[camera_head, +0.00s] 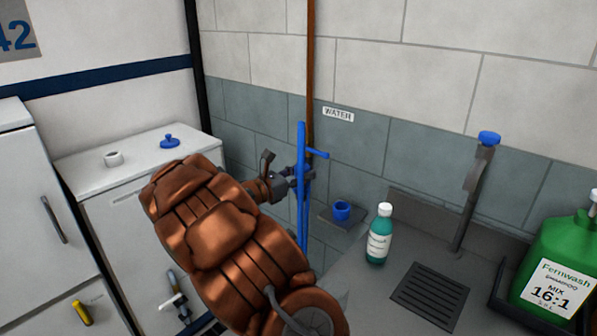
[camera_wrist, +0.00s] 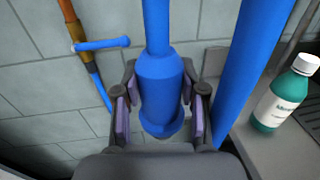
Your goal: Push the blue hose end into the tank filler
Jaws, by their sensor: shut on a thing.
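My gripper (camera_head: 297,181) is shut on the blue hose end (camera_wrist: 160,88). In the wrist view, its two dark fingers with purple pads sit on both sides of the blue fitting, whose wider collar is toward the bottom of the picture. In the head view the held part shows only as thin blue shapes near the wall. A short white ring (camera_head: 114,159), which looks like the tank filler, stands open on top of the white cabinet (camera_head: 92,176) at left. A blue cap (camera_head: 168,141) with a knob lies to its right. The gripper is well to the right of the ring.
A blue cup-like socket (camera_head: 342,210) sits on a grey ledge right of the gripper. A teal bottle (camera_head: 379,236), a drain grate (camera_head: 430,292) and a green shampoo jug (camera_head: 558,262) are on the counter. A brown pipe (camera_head: 310,70) with a blue lever (camera_wrist: 100,44) runs up the wall.

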